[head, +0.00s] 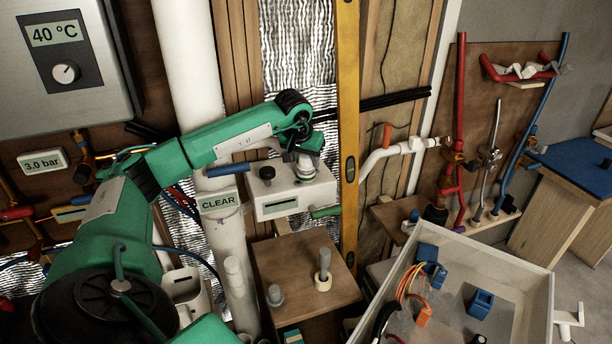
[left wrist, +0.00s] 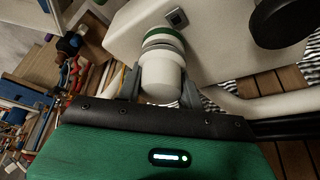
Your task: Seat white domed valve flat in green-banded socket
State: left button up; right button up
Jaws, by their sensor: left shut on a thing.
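The white domed valve (left wrist: 163,80) is between the fingers of my left gripper (left wrist: 162,88) in the left wrist view, and the gripper is shut on it. The green-banded socket (left wrist: 163,34) is on the white housing (left wrist: 220,50), directly beyond the valve. The valve's far end is lined up with the socket and appears to meet it; I cannot tell whether it sits flat. My right gripper is not in view.
A black knob (head: 267,174) stands on the housing, left of my gripper. A yellow level (head: 349,130) stands close on the right. A wooden block (head: 300,270) with grey pegs is below. A grey bin (head: 530,300) with blue parts is at lower right.

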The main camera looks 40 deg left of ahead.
pick_arm(q)
jog(key=shift+f, duration=0.3)
dwell(0.5)
jog(key=o, duration=1.3)
jog(key=shift+c, duration=0.2)
jog(key=shift+r, duration=0.1)
jog(key=shift+s+r+b, duration=0.15)
jog(key=shift+r+b, duration=0.2)
jog(key=shift+b, duration=0.05)
jog(key=b+v, duration=0.2)
jog(key=v, duration=1.1)
jog(key=shift+b, duration=0.4)
jog(key=shift+f, duration=0.15)
